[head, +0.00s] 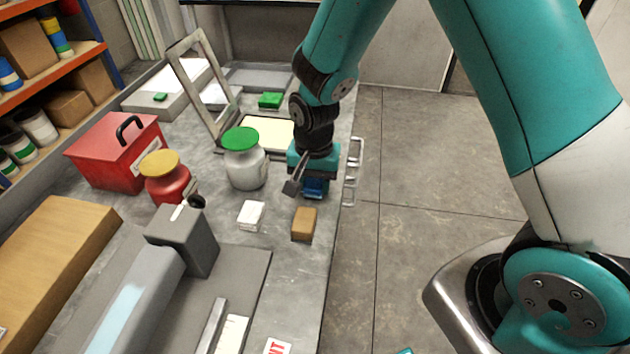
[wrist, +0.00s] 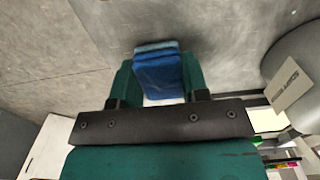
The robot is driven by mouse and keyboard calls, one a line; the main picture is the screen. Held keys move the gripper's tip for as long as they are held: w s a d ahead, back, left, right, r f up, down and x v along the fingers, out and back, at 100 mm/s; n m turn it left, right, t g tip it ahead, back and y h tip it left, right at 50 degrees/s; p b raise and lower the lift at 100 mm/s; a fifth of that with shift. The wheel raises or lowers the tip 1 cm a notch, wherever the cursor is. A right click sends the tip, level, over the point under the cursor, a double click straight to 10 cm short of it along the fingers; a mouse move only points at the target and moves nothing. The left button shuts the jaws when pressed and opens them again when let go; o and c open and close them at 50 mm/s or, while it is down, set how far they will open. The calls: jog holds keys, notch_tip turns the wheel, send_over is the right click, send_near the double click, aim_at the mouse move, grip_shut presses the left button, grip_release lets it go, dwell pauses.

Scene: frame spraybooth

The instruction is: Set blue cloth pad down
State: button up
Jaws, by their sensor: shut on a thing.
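The blue cloth pad (wrist: 159,75) is between the two teal fingers of my gripper (wrist: 158,80) in the wrist view. The fingers are shut on its sides. In the head view the pad (head: 315,187) shows as a small blue patch under my gripper (head: 314,172), near the right edge of the grey bench (head: 285,275). I cannot tell whether the pad touches the bench top.
A brown block (head: 304,224) and a white box (head: 251,215) lie in front of my gripper. A grey jar with a green lid (head: 245,165) stands to its left. A wire rack (head: 352,172) is at the bench's right edge. A red toolbox (head: 117,155) stands farther left.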

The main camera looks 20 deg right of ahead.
aim_at(314, 182)
jog(key=shift+f, duration=0.2)
jog(key=shift+f, duration=0.2)
jog(key=o, duration=0.9)
notch_tip(314, 182, up, 12)
jog(key=b, duration=0.1)
jog(key=s+a+r+n+y, duration=0.2)
jog(key=s+r+n, duration=0.3)
jog(key=s, duration=0.5)
jog(key=s+a+r+n+y, duration=0.2)
jog(key=s+r+n, duration=0.3)
jog(key=s+n, duration=0.4)
jog(key=shift+s+a+r, duration=0.15)
jog(key=shift+s+r, duration=0.1)
jog(key=shift+s, duration=0.2)
